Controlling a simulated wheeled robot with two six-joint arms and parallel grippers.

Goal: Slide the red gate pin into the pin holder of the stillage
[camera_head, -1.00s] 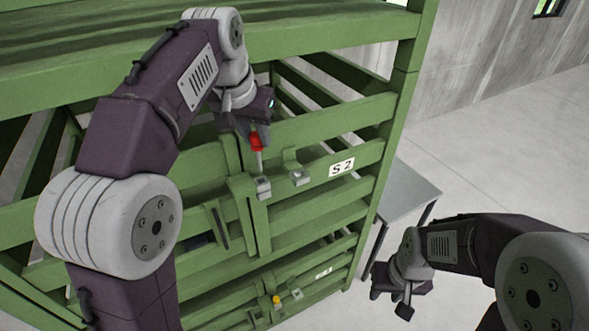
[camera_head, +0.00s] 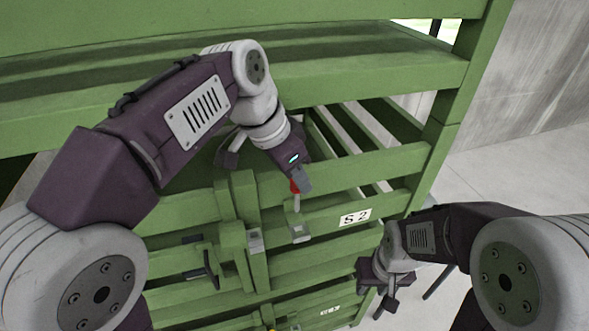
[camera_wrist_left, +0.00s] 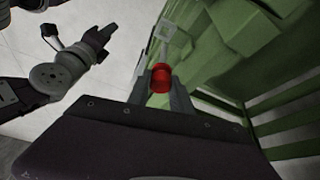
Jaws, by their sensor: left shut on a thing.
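The red gate pin has a red head (camera_head: 295,186) and a pale shaft (camera_head: 297,204). My left gripper (camera_head: 300,182) is shut on the red head, which also shows between the fingers in the left wrist view (camera_wrist_left: 160,82). The shaft points down over the pin holder (camera_head: 299,231), a grey block on a green bracket of the stillage (camera_head: 400,200). I cannot tell whether the tip is inside the holder or just above it. My right gripper (camera_head: 379,290) appears open and empty, low at the right.
A second grey block (camera_head: 255,240) sits on the green gate upright left of the holder. The "S 2" label (camera_head: 355,217) is on the rail to its right. Stillage rails lie close behind the pin. Open floor (camera_head: 520,170) lies to the right.

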